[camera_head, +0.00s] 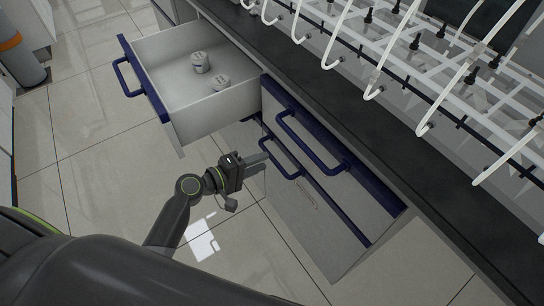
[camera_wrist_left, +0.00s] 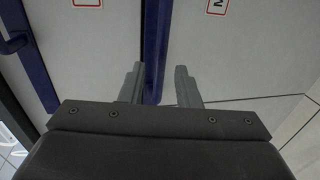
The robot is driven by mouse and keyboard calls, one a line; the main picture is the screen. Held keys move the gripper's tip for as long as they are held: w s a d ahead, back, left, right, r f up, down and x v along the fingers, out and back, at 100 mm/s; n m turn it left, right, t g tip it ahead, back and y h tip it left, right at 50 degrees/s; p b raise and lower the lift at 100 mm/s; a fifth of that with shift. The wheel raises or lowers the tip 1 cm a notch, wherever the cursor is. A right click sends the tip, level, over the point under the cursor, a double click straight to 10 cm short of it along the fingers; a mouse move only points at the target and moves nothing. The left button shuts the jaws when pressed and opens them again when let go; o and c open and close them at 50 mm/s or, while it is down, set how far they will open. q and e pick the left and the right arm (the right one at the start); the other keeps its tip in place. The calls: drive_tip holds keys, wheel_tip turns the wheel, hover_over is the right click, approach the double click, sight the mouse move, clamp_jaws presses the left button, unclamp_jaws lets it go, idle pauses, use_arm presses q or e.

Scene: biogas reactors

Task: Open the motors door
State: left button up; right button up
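The cabinet front below the bench has a grey lower door (camera_head: 305,215) with a small label and a blue handle (camera_head: 278,158) near its upper left edge. I cannot read the label. My left gripper (camera_head: 257,161) is beside this door's left edge, close to the handle. In the left wrist view my left gripper (camera_wrist_left: 159,82) is open, its two fingers apart with nothing held. A blue vertical edge strip (camera_wrist_left: 156,45) shows between and beyond the fingers, with grey panels on both sides. I cannot tell whether the fingers touch it. My right gripper is not in view.
A closed drawer with a blue handle (camera_head: 308,148) is above the door. The bench (camera_head: 375,130) carries white tubing.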

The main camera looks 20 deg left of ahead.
sight(272, 156)
use_arm(q)
drive_tip(key=x, duration=0.5)
clamp_jaws()
